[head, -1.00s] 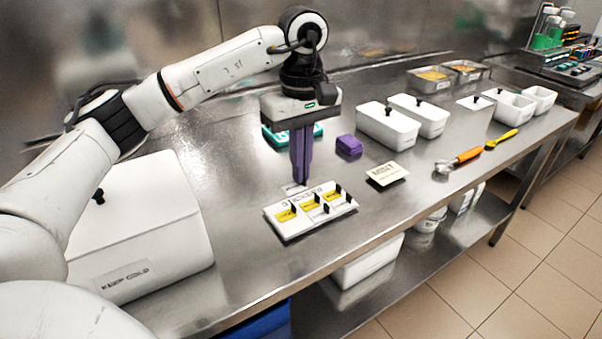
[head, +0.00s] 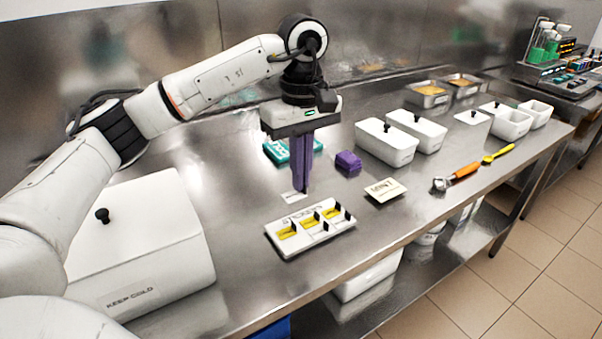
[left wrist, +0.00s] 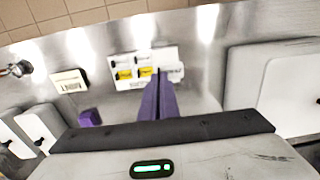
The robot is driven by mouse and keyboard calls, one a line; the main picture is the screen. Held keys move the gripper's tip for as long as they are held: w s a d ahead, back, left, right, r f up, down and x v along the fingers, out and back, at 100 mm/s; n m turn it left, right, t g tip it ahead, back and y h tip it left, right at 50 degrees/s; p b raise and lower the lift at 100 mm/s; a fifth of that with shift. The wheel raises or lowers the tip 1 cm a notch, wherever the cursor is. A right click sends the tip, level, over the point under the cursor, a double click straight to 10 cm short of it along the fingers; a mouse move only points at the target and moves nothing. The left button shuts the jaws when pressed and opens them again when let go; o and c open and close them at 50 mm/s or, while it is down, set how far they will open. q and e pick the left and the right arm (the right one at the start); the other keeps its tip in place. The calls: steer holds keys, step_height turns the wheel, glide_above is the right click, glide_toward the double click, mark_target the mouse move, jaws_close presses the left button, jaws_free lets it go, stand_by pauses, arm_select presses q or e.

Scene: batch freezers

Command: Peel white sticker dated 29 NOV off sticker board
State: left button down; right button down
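The sticker board (head: 318,238) is a white plate marked STICKERS, flat on the steel table. Yellow stickers with black tabs sit in its back row, white ones in front; dates are too small to read. My left gripper (head: 303,191) points down just behind the board, its purple fingers together. A small white sticker (head: 292,198) shows at the fingertips, apparently held by them and clear of the board. In the left wrist view the board (left wrist: 113,86) lies beyond the fingertips (left wrist: 163,72), and the white sticker (left wrist: 176,74) overlaps its corner. My right gripper is not in view.
A KEEP COLD box (head: 140,240) stands left of the board. A purple block (head: 347,161), a teal item (head: 277,151) and a MINT card (head: 384,190) lie nearby. White lidded tubs (head: 386,144) and an orange-handled tool (head: 458,175) are farther right.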

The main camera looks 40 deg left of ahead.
arm_select(q)
steer(key=shift+r+p, duration=0.75)
steer(key=shift+r, duration=0.35)
steer(key=shift+r, duration=0.1)
